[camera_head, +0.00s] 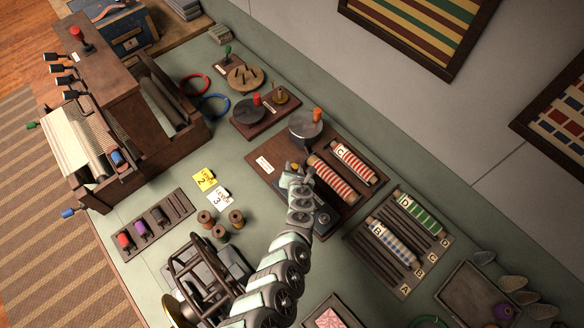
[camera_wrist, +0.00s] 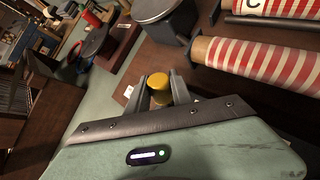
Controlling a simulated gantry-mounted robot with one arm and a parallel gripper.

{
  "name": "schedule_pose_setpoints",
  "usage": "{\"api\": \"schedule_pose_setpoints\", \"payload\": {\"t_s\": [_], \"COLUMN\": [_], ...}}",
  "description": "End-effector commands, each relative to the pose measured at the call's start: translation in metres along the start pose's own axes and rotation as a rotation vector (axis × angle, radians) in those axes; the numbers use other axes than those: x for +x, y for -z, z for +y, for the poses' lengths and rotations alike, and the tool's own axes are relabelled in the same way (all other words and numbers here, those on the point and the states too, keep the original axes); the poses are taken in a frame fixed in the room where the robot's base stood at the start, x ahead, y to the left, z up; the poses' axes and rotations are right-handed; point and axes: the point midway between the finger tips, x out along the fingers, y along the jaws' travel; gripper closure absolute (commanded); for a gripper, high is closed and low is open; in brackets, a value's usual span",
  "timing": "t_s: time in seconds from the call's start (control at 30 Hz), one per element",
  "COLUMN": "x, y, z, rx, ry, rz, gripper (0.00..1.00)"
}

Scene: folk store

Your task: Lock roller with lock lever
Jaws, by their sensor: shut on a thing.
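My gripper (camera_head: 297,172) is over a dark wooden board (camera_head: 262,181) in the head view. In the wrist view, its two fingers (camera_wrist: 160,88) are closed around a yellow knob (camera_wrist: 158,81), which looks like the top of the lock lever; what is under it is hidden. A red-and-white striped roller (camera_head: 331,180) lies on the board just right of my gripper; it also shows in the wrist view (camera_wrist: 262,66). A second striped roller marked C (camera_head: 355,164) lies parallel behind it. Whether either roller is locked I cannot tell.
A grey round drum (camera_head: 304,128) with an orange knob stands behind my gripper on the same board. A rack (camera_head: 405,262) with blue and green rollers is at the right. Several thread spools (camera_head: 220,230) stand left of my arm. A wooden loom (camera_head: 150,140) stands far left.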

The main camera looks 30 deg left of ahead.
Motion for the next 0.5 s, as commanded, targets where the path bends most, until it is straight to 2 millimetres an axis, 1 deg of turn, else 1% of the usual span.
{"api": "schedule_pose_setpoints", "payload": {"t_s": [0.17, 0.2, 0.43, 0.5], "x": [0.0003, 0.0003, 0.0002, 0.0001], "y": [0.0018, 0.0019, 0.0014, 0.0013], "z": [-0.0006, -0.0008, -0.0008, -0.0009], "rx": [0.003, 0.003, 0.002, 0.001], "ry": [0.001, 0.001, 0.001, 0.001], "rz": [0.002, 0.002, 0.001, 0.001], "gripper": [1.00, 0.71, 0.52, 0.51]}}
